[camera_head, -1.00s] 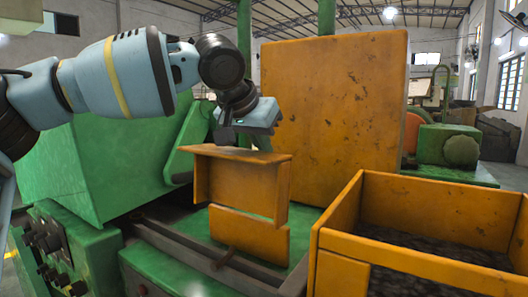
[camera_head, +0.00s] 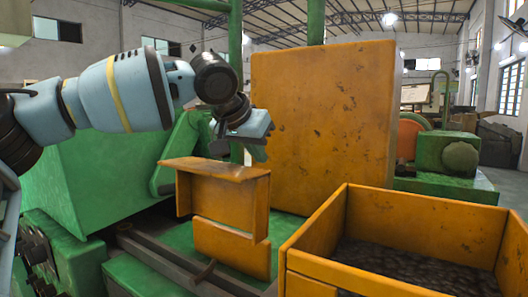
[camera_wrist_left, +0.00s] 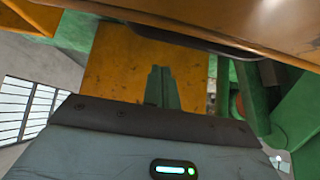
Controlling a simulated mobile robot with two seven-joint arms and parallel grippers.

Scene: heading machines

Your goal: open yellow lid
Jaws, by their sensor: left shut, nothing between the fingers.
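A large upright yellow-orange panel (camera_head: 320,125), scuffed with dark spots, stands behind the machine bed. A smaller yellow-orange housing (camera_head: 222,200) with a flat top plate and a lower plate sits in front of it. I cannot tell for certain which of these is the lid. My left gripper (camera_head: 258,152) is above the right rear of the housing's top, in front of the large panel, and looks apart from both. In the left wrist view its closed fingers (camera_wrist_left: 162,88) hold nothing, with a yellow-orange surface (camera_wrist_left: 120,70) behind them. My right gripper is not visible.
An open yellow bin (camera_head: 385,205) with dark, small pieces inside stands at the front right. A green machine body (camera_head: 110,180) lies to the left, with a metal rail (camera_head: 165,262) in front. A green unit (camera_head: 447,152) stands at the back right.

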